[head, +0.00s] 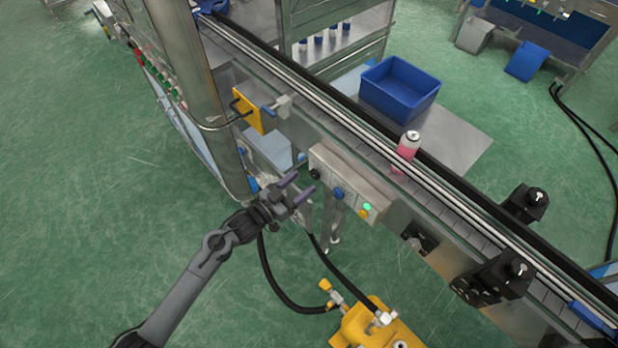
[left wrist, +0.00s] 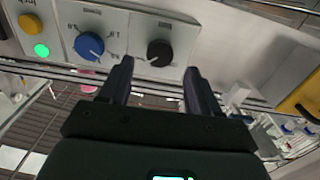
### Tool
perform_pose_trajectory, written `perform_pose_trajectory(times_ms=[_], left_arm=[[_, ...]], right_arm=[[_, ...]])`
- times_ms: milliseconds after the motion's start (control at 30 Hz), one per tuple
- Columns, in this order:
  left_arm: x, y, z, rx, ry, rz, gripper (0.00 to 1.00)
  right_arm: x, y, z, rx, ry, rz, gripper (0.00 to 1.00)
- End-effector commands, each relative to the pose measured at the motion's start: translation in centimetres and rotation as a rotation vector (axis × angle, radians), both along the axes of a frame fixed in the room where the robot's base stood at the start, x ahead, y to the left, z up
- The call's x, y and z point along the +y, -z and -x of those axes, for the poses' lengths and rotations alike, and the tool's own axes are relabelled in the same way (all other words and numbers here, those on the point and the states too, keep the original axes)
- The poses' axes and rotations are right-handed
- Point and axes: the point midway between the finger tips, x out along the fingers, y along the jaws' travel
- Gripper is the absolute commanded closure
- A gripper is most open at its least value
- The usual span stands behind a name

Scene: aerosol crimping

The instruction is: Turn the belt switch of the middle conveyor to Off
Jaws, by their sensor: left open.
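A metal control box (head: 352,190) is fixed to the near side of the conveyor (head: 355,122). It carries a black rotary switch (head: 315,173), a blue rotary switch (head: 338,193), a yellow button (head: 363,213) and a lit green light (head: 367,206). The switch labels are too small to read for certain. My left gripper (head: 298,188) is open and empty, close in front of the black-switch end of the box. In the left wrist view, the black switch (left wrist: 160,52) shows between the fingertips, apart from them as far as I see; the blue switch (left wrist: 89,45) lies left of them.
A pink-and-white can (head: 408,145) stands on the conveyor. A blue bin (head: 399,88) is behind it. A yellow bracket (head: 248,110) juts out left of the box. Black hoses (head: 265,270) and a yellow machine (head: 375,325) are below. The green floor at left is clear.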

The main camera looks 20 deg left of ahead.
Motion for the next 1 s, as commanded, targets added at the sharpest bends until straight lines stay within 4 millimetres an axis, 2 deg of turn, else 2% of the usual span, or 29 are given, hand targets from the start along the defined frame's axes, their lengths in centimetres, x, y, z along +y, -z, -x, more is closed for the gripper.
perform_pose_trajectory(times_ms=[100, 300, 700, 1000], left_arm=[[-0.8, 0.1, -1.6, 0.000, 0.000, 0.002, 0.37], [-1.5, 0.0, -3.1, 0.000, 0.000, 0.000, 0.37], [-1.8, 0.0, -3.5, 0.001, 0.001, 0.000, 0.37], [-1.8, 0.0, -3.5, 0.001, 0.000, 0.000, 0.83]], right_arm=[[0.1, 0.4, 0.0, -0.001, 0.001, -0.003, 0.57], [0.2, 0.6, 0.0, 0.000, 0.004, -0.007, 0.57], [0.3, 0.7, 0.0, 0.000, 0.006, -0.011, 0.57], [0.2, 0.7, 0.0, 0.000, 0.002, -0.006, 0.57]])
